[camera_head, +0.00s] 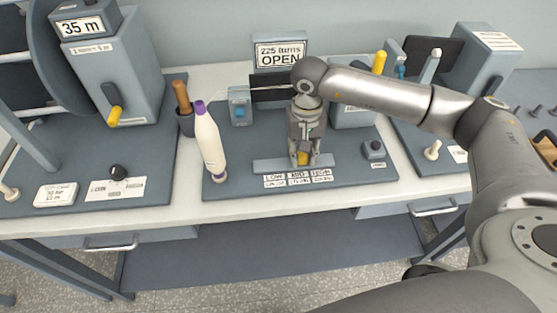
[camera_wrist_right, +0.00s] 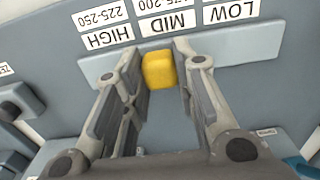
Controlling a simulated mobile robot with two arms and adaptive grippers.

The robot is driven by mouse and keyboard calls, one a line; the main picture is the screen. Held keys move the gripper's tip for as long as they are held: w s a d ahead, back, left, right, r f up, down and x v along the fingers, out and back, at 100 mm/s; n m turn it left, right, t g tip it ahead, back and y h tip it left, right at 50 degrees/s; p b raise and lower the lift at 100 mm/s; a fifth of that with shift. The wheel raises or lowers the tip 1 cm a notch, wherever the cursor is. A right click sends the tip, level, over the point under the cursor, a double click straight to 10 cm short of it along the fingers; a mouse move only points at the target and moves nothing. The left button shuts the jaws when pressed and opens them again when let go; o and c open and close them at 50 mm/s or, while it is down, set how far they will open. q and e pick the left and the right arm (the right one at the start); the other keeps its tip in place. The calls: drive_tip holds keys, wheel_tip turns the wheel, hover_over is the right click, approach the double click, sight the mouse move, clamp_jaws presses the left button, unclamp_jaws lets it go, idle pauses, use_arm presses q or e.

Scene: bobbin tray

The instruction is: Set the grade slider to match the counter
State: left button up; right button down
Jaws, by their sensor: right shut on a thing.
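The grade slider's yellow knob (camera_head: 303,159) stands on its pale blue-grey track (camera_head: 262,166), behind the MID label (camera_head: 299,177). In the right wrist view the yellow knob (camera_wrist_right: 158,70) sits between my fingers, close to the MID label (camera_wrist_right: 168,23). My right gripper (camera_head: 302,163) points down and is shut on the knob. The LOW label (camera_head: 274,179) is on the left and the HIGH label (camera_head: 321,174) on the right; HIGH carries "225-250". The counter display (camera_head: 280,51) reads "225 turns OPEN". My left gripper is out of view.
A small dark button box (camera_head: 373,149) is to the right. A machine marked "35 m" (camera_head: 82,28) stands at far left.

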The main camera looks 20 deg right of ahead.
sight(319, 160)
drive_tip(key=shift+s+d+b, duration=0.2)
drive_tip(key=shift+d+b, duration=0.05)
drive_tip(key=shift+d, duration=0.5)
drive_tip(key=shift+s+d+b, duration=0.25)
drive_tip(key=shift+d+b, duration=0.05)
drive_tip(key=shift+d, duration=0.45)
drive_tip(key=shift+s+d+b, duration=0.2)
drive_tip(key=shift+d+b, duration=0.05)
drive_tip(key=shift+d, duration=0.5)
drive_tip(key=c, duration=1.2)
unclamp_jaws()
drive_tip(key=shift+o, duration=0.2)
drive_tip(key=shift+r, duration=0.1)
wheel_tip(319, 160, up, 12)
